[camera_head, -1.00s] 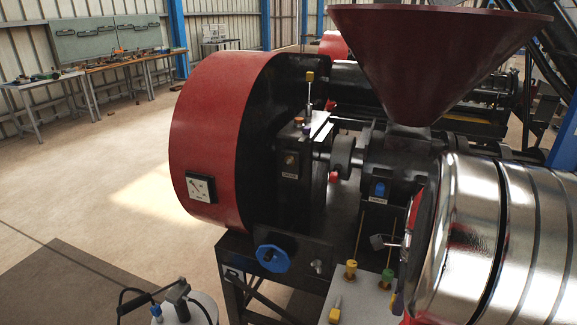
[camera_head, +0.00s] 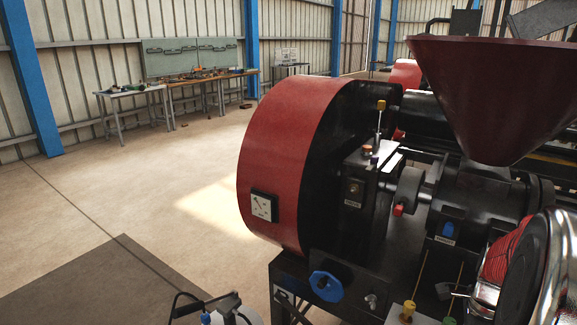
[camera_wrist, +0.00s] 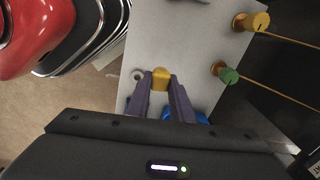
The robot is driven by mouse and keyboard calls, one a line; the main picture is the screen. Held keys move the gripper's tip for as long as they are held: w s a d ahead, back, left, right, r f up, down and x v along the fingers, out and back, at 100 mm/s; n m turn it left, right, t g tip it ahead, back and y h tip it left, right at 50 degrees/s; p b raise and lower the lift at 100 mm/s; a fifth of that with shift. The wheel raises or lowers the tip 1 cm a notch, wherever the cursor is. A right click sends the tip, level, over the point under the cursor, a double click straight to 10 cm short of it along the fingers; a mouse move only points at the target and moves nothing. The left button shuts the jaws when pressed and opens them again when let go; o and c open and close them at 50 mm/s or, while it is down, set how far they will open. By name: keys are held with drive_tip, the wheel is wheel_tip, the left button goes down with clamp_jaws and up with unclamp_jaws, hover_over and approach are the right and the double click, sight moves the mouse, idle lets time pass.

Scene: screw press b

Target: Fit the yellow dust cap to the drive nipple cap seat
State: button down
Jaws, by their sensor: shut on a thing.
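My gripper (camera_wrist: 161,84) shows in the wrist view with two purple fingers. They are shut on a small yellow cap (camera_wrist: 161,76), which sits between the tips over a pale plate. I take this to be the yellow dust cap. My gripper is not visible in the head view. The drive nipple cap seat cannot be picked out with certainty. The black machine housing in the head view carries a red fitting (camera_head: 399,209) and a blue fitting (camera_head: 448,229).
A yellow knob (camera_wrist: 252,22) and a green knob (camera_wrist: 228,75) with thin rods stand on the pale plate (camera_wrist: 190,45). A small round fitting (camera_wrist: 137,75) lies left of the fingers. A blue handwheel (camera_head: 325,286) sits below the red guard (camera_head: 290,150). Floor at left is open.

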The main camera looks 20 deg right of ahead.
drive_tip(key=w+a+r+n, duration=0.1)
drive_tip(key=w+a+n, duration=0.3)
drive_tip(key=w+n, duration=0.65)
drive_tip(key=w+a+r+n, duration=0.1)
drive_tip(key=w+a+n, duration=0.4)
drive_tip(key=w+n, duration=0.5)
drive_tip(key=w+a+f+n, duration=0.2)
drive_tip(key=w+a, duration=0.2)
drive_tip(key=a, duration=0.7)
drive_tip(key=w+a+f+n, duration=0.2)
drive_tip(key=w+a, duration=0.3)
drive_tip(key=a, duration=0.6)
drive_tip(key=shift+w+a+f+n, duration=0.2)
drive_tip(key=shift+w+a+n, duration=0.1)
drive_tip(key=shift+n, duration=0.55)
